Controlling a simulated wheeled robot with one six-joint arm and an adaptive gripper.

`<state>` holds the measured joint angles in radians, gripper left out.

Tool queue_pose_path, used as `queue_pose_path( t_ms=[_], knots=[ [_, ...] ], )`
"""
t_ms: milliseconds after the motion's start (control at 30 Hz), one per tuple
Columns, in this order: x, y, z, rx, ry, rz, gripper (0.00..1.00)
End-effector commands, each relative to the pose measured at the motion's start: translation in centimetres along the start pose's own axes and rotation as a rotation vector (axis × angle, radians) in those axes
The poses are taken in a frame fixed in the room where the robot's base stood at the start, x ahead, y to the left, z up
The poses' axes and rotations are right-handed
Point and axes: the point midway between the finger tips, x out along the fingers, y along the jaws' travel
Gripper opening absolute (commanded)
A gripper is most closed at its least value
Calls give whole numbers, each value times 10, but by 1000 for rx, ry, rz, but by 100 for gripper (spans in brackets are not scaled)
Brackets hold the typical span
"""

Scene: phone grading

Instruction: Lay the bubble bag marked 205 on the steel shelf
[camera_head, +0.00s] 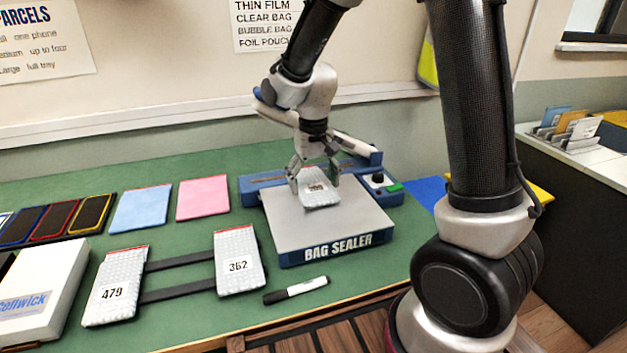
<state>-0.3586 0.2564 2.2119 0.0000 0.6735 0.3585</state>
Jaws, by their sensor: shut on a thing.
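My gripper (315,178) is shut on a small silvery bubble bag (320,198) with a white label. The label is too small and partly covered to read. The bag is over the flat grey metal top (345,232) of the blue bag sealer; I cannot tell whether it touches that top. The fingers hide part of the bag's far end. Two other bubble bags lie to the left, one marked 479 (122,273) and one marked 362 (237,278). No separate steel shelf can be made out.
A black-and-white marker (296,290) lies in front of the sealer. Two dark bars (180,261) run between the other bags. A blue sheet (141,209), a pink sheet (203,197), framed dark pads (90,214) and a white box (42,290) occupy the left of the green bench.

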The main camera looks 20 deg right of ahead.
Motion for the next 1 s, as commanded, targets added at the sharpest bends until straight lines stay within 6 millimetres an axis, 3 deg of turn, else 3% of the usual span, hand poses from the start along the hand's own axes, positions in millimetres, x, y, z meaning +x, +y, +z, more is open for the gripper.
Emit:
queue_pose_path(
  t_ms=[800, 833, 933, 1000],
  knots=[
    [4, 0, 0, 0, 1, 0, 53],
    [4, 0, 0, 0, 1, 0, 84],
    [4, 0, 0, 0, 1, 0, 100],
    [4, 0, 0, 0, 1, 0, 100]
  ],
)
